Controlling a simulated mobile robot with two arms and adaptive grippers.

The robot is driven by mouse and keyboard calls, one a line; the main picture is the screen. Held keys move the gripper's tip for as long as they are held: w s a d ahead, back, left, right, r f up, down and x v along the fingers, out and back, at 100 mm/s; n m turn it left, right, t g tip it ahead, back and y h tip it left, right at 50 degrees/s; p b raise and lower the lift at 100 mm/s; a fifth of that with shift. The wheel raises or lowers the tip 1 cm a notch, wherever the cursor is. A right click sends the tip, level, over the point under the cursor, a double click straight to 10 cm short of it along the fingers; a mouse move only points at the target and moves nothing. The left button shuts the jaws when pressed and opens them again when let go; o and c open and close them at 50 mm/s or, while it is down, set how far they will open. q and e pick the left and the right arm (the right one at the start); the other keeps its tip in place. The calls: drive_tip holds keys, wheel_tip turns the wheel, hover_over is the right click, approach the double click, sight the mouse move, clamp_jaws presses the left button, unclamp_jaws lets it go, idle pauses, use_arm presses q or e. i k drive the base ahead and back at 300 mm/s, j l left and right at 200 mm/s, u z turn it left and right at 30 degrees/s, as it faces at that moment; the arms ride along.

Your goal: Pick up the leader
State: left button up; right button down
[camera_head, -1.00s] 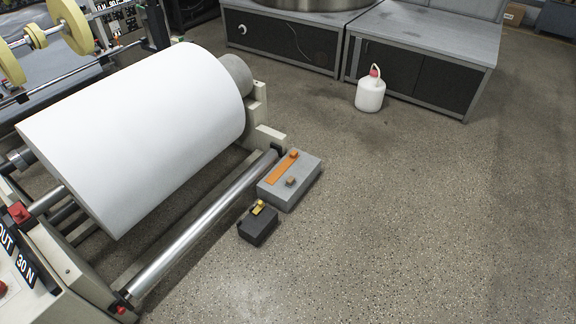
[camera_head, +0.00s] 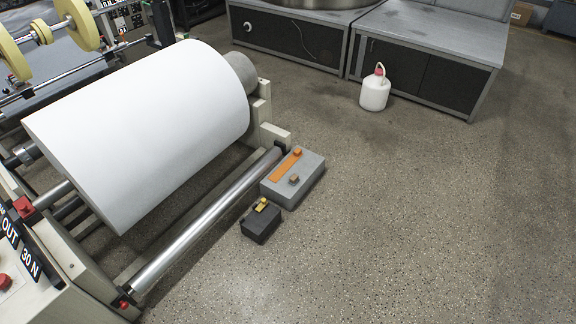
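A flat orange strip (camera_head: 283,169) with a small orange block at its far end lies on top of a grey box (camera_head: 308,182). It may be the leader; nothing in view is labelled so. A small brownish block (camera_head: 294,179) sits beside it on the same box. The box stands on the floor by the far end of the machine's metal roller. A smaller dark box (camera_head: 259,226) with a yellow piece (camera_head: 262,205) on top stands in front of it. Neither of my grippers is in view.
A large white paper roll (camera_head: 140,130) on the machine fills the left, with a shiny metal roller (camera_head: 205,220) along its front. A white jug (camera_head: 374,95) with a red cap stands before grey cabinets (camera_head: 425,75) at the back. The speckled floor right of the boxes is clear.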

sight(297, 154)
drive_tip(key=i+l+u, duration=0.25)
drive_tip(key=i, duration=0.4)
drive_tip(key=i+l+u, duration=0.2)
drive_tip(key=i+l, duration=0.35)
